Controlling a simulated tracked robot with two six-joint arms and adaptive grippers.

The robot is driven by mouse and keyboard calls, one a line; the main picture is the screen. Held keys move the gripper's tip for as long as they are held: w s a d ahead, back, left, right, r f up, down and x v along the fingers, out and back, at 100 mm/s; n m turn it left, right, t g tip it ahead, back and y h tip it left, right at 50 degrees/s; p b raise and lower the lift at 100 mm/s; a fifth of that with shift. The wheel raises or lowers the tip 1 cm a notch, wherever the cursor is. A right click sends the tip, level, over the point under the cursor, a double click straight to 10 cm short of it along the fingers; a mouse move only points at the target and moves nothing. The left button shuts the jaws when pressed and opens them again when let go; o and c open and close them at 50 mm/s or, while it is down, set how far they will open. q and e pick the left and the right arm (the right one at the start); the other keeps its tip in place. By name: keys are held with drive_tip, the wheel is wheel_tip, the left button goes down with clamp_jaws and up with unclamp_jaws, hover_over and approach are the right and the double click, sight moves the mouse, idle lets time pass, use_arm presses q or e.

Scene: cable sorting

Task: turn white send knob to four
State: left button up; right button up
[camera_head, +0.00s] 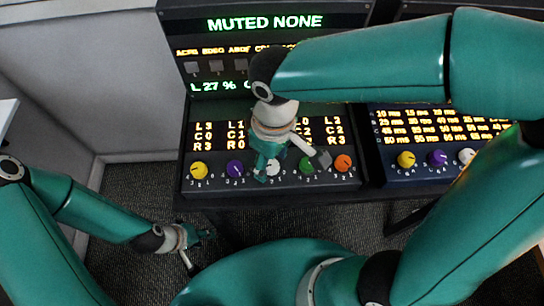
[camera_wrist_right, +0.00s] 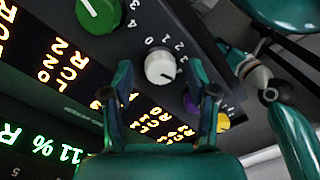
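The white send knob (camera_wrist_right: 160,67) sits on the dark panel face, with a dark pointer line toward the lower right in the wrist view; small printed digits ring it. In the head view my right gripper (camera_head: 290,160) is over the panel. My left gripper (camera_head: 192,243) is open and empty, low at the left.
Yellow (camera_head: 199,170), purple (camera_head: 235,168), green (camera_head: 307,165) and orange (camera_head: 343,163) knobs flank the white one closely. A second panel with yellow (camera_head: 406,159) and purple (camera_head: 437,157) knobs stands to the right. Lit displays lie above the knobs. Floor is clear at lower left.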

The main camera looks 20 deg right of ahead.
wheel_tip(320, 180, up, 12)
drive_tip(key=shift+w+d, duration=0.2)
drive_tip(key=shift+d, duration=0.05)
idle(0.5)
drive_tip(key=shift+f, duration=0.1)
